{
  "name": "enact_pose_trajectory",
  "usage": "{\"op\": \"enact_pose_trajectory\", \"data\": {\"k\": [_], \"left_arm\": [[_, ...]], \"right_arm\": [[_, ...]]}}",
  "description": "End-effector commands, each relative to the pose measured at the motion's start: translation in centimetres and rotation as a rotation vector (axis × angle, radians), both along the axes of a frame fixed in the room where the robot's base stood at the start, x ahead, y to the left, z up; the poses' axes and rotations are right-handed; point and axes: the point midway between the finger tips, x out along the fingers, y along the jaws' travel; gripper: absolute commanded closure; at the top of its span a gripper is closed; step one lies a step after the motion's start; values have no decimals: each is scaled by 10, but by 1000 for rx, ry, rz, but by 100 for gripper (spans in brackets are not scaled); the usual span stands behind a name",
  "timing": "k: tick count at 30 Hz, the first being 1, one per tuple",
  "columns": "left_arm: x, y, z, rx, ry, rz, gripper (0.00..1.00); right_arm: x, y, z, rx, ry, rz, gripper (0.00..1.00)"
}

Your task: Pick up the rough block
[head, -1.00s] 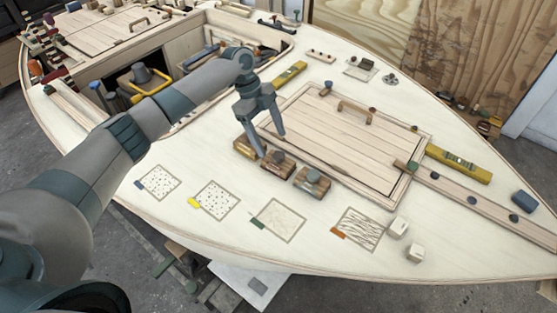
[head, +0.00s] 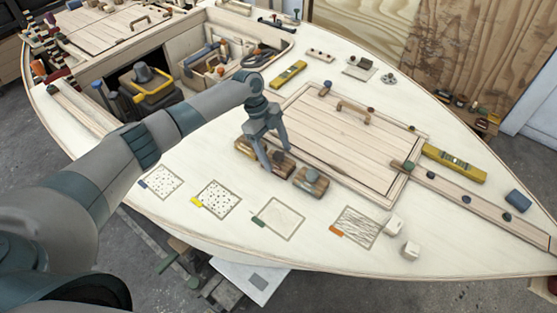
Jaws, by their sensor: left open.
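Three small wooden blocks with dark knobs sit in a row on the pale deck, in front of the hatch. They are a left block (head: 245,149), a middle block (head: 284,168) and a right block (head: 311,184). I cannot tell from their tops which one is the rough block. My left gripper (head: 277,158) is open and empty, pointing down with its fingers over the middle block. The fingers hide part of the middle block and its knob. I cannot tell whether they touch it. My right gripper is not in view.
Several textured squares, such as the dotted one (head: 218,200) and the streaked one (head: 357,228), lie along the near deck. The planked hatch (head: 350,135) lies behind the blocks. A yellow level (head: 455,164) lies to the right.

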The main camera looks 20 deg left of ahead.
Motion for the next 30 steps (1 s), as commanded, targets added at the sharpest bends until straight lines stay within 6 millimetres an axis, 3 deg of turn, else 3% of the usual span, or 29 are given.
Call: {"op": "enact_pose_trajectory", "data": {"k": [7, 20, 27, 30], "left_arm": [[-2, -7, -17, 0, -1, 0, 29], [-2, -7, -18, 0, -1, 0, 29], [-2, -7, -17, 0, -1, 0, 78], [-1, -7, -17, -1, -2, 1, 78]], "right_arm": [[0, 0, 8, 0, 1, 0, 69], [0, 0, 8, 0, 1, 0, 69], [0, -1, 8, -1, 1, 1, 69], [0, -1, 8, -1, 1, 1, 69]]}}
